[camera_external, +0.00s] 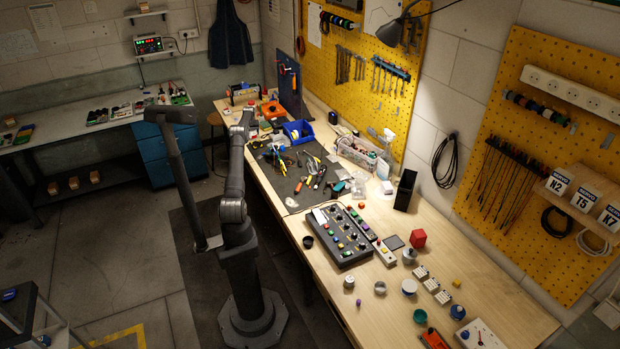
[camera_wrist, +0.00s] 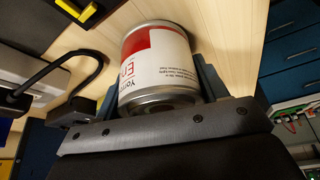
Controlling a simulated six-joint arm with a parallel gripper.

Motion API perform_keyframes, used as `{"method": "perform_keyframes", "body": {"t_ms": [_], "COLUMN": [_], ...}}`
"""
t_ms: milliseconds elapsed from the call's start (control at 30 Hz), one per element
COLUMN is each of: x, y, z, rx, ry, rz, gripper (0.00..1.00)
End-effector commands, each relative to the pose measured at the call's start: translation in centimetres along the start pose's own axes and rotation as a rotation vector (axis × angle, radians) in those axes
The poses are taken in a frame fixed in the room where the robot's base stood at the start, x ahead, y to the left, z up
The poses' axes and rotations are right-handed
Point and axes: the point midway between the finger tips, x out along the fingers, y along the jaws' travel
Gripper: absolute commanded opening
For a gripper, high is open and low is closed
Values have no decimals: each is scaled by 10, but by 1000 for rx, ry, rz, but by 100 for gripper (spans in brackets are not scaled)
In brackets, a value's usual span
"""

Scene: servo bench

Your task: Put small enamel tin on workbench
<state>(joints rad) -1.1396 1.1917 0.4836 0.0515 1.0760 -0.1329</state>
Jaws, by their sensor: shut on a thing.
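The small enamel tin (camera_wrist: 160,50), with a red and white label and bare metal rims, fills the middle of the wrist view. My gripper (camera_wrist: 158,82) is shut on it, with one dark finger on each side. The tin looks tilted in that view. Pale wood of the workbench (camera_wrist: 225,25) shows behind it, but I cannot tell whether they touch. In the external view the long wooden workbench (camera_external: 455,258) runs along the pegboard wall. I cannot make out the tin there.
A dark mat with hand tools (camera_external: 300,180), a control box with coloured knobs (camera_external: 341,236) and several small parts crowd the bench. Bare wood shows near the back edge on the right. In the wrist view a black cable (camera_wrist: 70,60) lies left of the tin, and blue drawers (camera_wrist: 290,50) stand right.

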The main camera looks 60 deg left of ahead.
Motion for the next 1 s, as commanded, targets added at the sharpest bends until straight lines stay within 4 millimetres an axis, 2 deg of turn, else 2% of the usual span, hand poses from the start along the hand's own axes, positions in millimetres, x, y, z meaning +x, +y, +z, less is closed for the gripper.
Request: {"method": "perform_keyframes", "body": {"t_ms": [167, 200, 300, 667, 867, 1000], "x": [2, 3, 3, -2, -30, -59], "y": [0, 0, 0, 0, 0, 0], "z": [1, 1, 1, -1, -1, -1], "rx": [0, 0, 0, 0, 0, 0], "ry": [1, 0, 0, 1, 3, 3], "rz": [0, 0, 0, 0, 0, 0], "gripper": [34, 70, 88, 88, 88, 88]}}
